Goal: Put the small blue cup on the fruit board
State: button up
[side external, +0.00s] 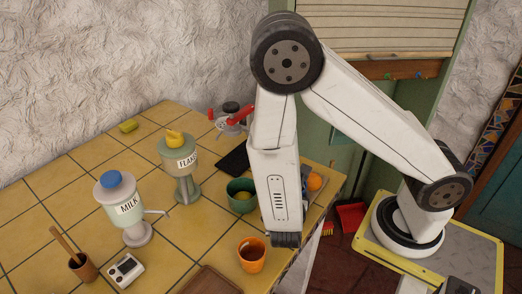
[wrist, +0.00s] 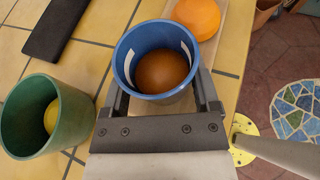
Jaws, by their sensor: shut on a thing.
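The small blue cup (wrist: 158,38) is held between the fingers of my gripper (wrist: 162,92) in the wrist view. The cup's mouth faces the camera, and a round brown-orange thing (wrist: 162,72) shows inside its rim. The wooden fruit board (wrist: 234,32) lies beyond and to the right of the cup, with an orange (wrist: 197,16) on it. The orange also shows in the side view (side external: 315,182), just right of my forearm. My arm hides most of the gripper and the cup there. I cannot tell the gap between cup and board.
A green cup (wrist: 72,112) with a yellow fruit inside stands left of my gripper. A dark slab (wrist: 55,28) lies farther back. In the side view, an orange cup (side external: 252,256), a flakes dispenser (side external: 182,170) and a milk dispenser (side external: 124,208) stand on the tiled counter. Its edge is close on the right.

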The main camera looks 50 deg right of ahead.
jog(key=shift+f, duration=0.1)
jog(key=o, duration=1.2)
jog(key=shift+v, duration=6.05)
jog(key=shift+d, duration=0.1)
